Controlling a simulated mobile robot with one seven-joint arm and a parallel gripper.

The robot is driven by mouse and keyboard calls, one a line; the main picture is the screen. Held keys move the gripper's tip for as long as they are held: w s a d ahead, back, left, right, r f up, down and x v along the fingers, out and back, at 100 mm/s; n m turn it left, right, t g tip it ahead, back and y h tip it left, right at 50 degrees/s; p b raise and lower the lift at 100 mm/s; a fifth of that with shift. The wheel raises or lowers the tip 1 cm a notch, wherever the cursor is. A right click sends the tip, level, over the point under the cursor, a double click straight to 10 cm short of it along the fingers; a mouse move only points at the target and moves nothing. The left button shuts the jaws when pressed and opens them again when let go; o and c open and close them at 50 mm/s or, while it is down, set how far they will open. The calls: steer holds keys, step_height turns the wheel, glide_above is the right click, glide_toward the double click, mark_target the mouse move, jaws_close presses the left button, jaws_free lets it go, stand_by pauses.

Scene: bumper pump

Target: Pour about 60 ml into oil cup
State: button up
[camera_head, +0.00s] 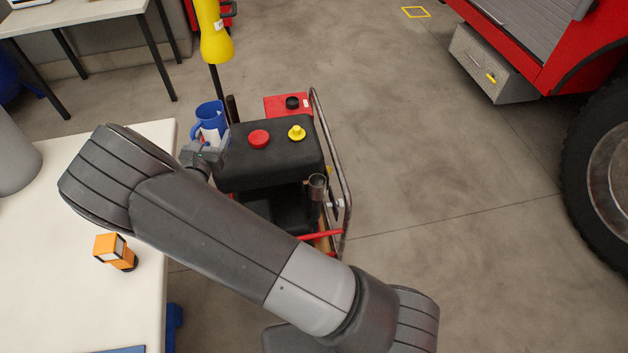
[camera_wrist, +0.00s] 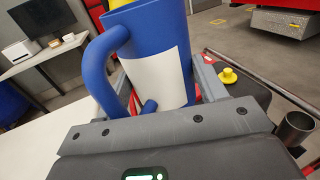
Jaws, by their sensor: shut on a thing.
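A blue jug (camera_head: 208,121) with a white label is in my gripper (camera_head: 206,150), left of the black-topped pump (camera_head: 270,165). In the wrist view the jug (camera_wrist: 152,55) fills the middle, with its handle towards the left and my gripper's fingers (camera_wrist: 155,92) on either side of it. It looks near upright. Its contents are hidden. A small open metal cup (camera_head: 317,186), likely the oil cup, stands at the pump's front right. It also shows at the right edge of the wrist view (camera_wrist: 296,128). The jug is well apart from it.
A red cap (camera_head: 259,138) and a yellow cap (camera_head: 297,132) stick up from the pump top. A metal rail (camera_head: 335,150) runs along its right. A yellow object (camera_head: 213,38) stands behind. An orange item (camera_head: 113,250) lies on the white table (camera_head: 70,295).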

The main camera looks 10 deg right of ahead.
steer(key=s+d+f+m+g+h, duration=0.1)
steer(key=d+f+m+g+h, duration=0.15)
steer(key=d, duration=0.95)
steer(key=s+d+f+m+g+h, duration=0.1)
steer(key=d+f+m+g+h, duration=0.15)
steer(key=d, duration=0.85)
steer(key=s+d+f+m+g+h, duration=0.15)
steer(key=d+h, duration=0.25)
steer(key=d, duration=0.8)
steer(key=w+a+f+m+g+h, duration=0.1)
steer(key=w+a+f+g, duration=0.1)
steer(key=w+a+f, duration=0.2)
steer(key=w+a+f+m+g+h, duration=0.1)
steer(key=w+a+f+m+g, duration=0.1)
steer(key=w+a+f, duration=0.2)
steer(key=shift+w+a+f, duration=0.25)
steer(key=shift+a+f, duration=1.45)
steer(key=shift+a, duration=1.4)
steer(key=shift+s+r+m, duration=0.1)
steer(key=shift+m, duration=0.35)
